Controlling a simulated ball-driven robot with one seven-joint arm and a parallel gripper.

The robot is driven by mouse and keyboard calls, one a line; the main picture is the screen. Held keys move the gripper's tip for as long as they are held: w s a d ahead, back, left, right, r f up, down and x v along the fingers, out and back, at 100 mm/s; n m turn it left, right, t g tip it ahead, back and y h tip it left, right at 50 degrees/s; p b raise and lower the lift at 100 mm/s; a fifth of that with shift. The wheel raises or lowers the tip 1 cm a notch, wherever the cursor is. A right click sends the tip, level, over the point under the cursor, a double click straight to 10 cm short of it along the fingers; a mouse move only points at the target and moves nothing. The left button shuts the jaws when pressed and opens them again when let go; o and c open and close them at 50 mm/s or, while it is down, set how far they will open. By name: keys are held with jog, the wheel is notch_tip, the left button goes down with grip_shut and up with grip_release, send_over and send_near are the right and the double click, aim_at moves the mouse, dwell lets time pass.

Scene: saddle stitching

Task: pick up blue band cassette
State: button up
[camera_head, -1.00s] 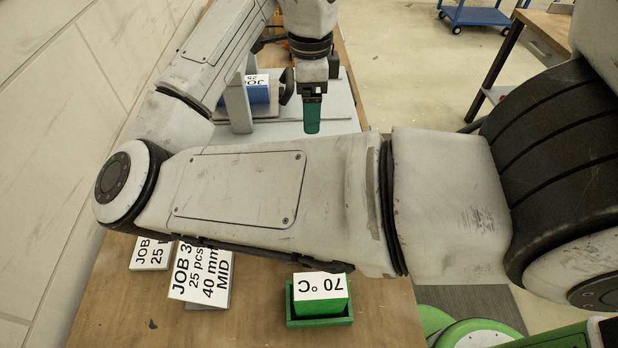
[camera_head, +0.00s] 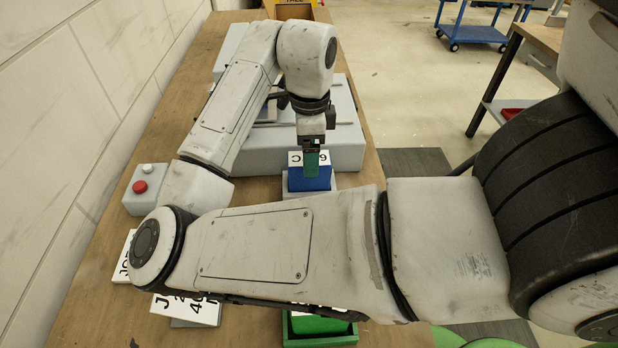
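The blue band cassette (camera_head: 309,182) is a blue block with a white marked top, standing on a grey base at the front edge of the grey machine. My gripper (camera_head: 311,160) points down with its green finger directly over the cassette in the picture, covering the middle of its label. The fingers show edge-on, so I cannot tell whether they are apart or whether they touch the cassette. My own arm crosses the view just below the cassette.
A grey machine (camera_head: 345,125) lies behind my gripper. A grey box with a red button (camera_head: 140,187) stands at left. A green cassette in a green tray (camera_head: 318,338) and white job cards (camera_head: 188,309) are partly hidden by my arm. A blue cart (camera_head: 472,33) stands far back.

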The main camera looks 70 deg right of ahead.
jog(key=shift+a+f, duration=0.1)
jog(key=shift+f, duration=2.25)
jog(key=shift+c, duration=0.4)
jog(key=c, duration=1.2)
jog(key=shift+r, duration=0.1)
jog(key=shift+c, duration=0.2)
